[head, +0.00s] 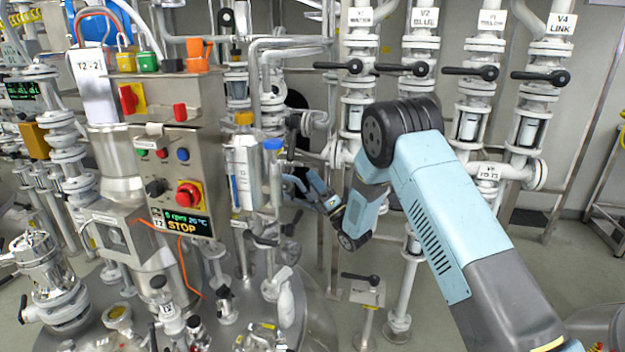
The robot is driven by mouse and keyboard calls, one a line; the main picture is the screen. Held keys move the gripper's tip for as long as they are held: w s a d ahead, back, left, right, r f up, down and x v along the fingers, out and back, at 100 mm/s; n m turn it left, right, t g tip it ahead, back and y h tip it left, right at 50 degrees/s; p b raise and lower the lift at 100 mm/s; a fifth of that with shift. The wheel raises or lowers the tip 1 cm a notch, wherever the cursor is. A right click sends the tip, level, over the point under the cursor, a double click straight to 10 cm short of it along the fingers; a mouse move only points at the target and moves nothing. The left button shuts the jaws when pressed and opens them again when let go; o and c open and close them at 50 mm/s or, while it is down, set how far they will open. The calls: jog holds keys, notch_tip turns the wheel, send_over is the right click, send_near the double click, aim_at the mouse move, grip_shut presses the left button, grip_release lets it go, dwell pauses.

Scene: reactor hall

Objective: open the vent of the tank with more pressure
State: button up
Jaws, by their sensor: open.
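A steel tank top (235,300) fills the lower left of the head view, crowded with fittings. Its control box (165,150) carries a T2 label and a display (180,222) reading 0 rpm, 26 °C and STOP. Several small valves and fittings (262,238) stand on the lid; I cannot tell which is the vent. No pressure reading is legible. A second tank's edge may show at the far left. My gripper (296,181) is small and partly lost among the pipes, right of the blue-capped fitting (272,145). It is open and I see nothing held.
Vertical pipes labelled V2 BLUE (424,18) and V4 LINK (562,24), among others, carry black lever handles (540,77) behind my arm. A post with a black lever (361,278) stands right of the tank. Floor shows (345,325) between tank and pipes.

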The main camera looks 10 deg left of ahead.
aim_at(291, 138)
jog(key=shift+r, duration=0.1)
jog(key=shift+c, duration=0.7)
jog(key=r+m+g, duration=0.1)
jog(key=a+r+m+h, duration=0.1)
jog(key=r, duration=0.1)
jog(key=a+r+m+g, duration=0.1)
jog(key=r, duration=0.1)
jog(key=shift+s+a+r+g+h, duration=0.15)
jog(key=shift+s+r+g+h, duration=0.1)
jog(key=shift+g+h, duration=0.05)
jog(key=c, duration=0.6)
jog(key=r+m+h, duration=0.1)
jog(key=s+r+m+g+h, duration=0.1)
jog(key=s+r+m+g, duration=0.1)
jog(key=r, duration=0.1)
jog(key=shift+a+h, duration=0.35)
jog(key=shift+h, duration=0.05)
grip_shut()
jog(key=s+d+r+m+h, duration=0.5)
jog(key=d+r+m+h, duration=0.1)
jog(key=m, duration=0.2)
jog(key=w+a+f, duration=0.5)
jog(key=w+a, duration=0.3)
jog(key=shift+w+a+f, duration=0.25)
jog(key=shift+w+a, duration=0.1)
jog(key=shift+a, duration=0.05)
